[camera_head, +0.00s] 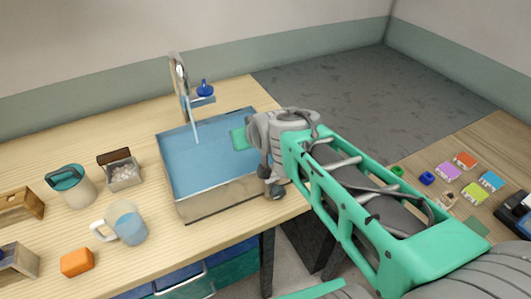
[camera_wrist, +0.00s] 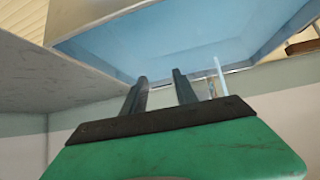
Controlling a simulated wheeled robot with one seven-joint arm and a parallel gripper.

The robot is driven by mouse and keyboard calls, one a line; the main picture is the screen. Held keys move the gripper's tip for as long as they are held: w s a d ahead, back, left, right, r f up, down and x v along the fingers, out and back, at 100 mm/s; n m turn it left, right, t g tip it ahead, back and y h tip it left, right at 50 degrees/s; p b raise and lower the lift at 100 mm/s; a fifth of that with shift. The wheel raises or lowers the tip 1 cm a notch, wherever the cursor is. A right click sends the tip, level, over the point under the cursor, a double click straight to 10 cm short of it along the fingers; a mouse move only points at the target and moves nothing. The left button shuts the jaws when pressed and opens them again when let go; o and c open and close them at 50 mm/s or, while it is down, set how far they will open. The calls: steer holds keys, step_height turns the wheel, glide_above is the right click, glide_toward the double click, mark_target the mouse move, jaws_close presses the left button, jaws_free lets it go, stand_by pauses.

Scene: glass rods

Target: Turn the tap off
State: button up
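The silver tap (camera_head: 180,75) stands at the back edge of the sink (camera_head: 182,209), with a blue knob (camera_head: 204,88) to the right of its spout. A thin pale stream (camera_head: 194,130) runs down from the spout into the blue basin; a pale upright streak, likely the same stream, shows in the wrist view (camera_wrist: 219,75). My gripper (camera_wrist: 160,74) has its two dark fingers apart with nothing between them. In the head view its green hand shows over the right part of the basin, away from the tap; its fingertips cannot be made out there.
A lidded jug (camera_head: 72,190), a mug (camera_head: 125,224), a small box with white pieces (camera_head: 124,177) and an orange block (camera_head: 77,262) stand left of the sink. Several coloured blocks lie on another table (camera_head: 417,162) at right. The air around the tap looks clear.

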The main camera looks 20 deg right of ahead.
steer(key=s+d+f+g+p, duration=0.1)
steer(key=s+d+g+p, duration=0.1)
steer(key=s, duration=0.7)
steer(key=shift+s+d+m+g+h, duration=0.2)
steer(key=shift+m+g+h, duration=0.1)
steer(key=shift+g, duration=0.4)
steer(key=shift+o, duration=0.5)
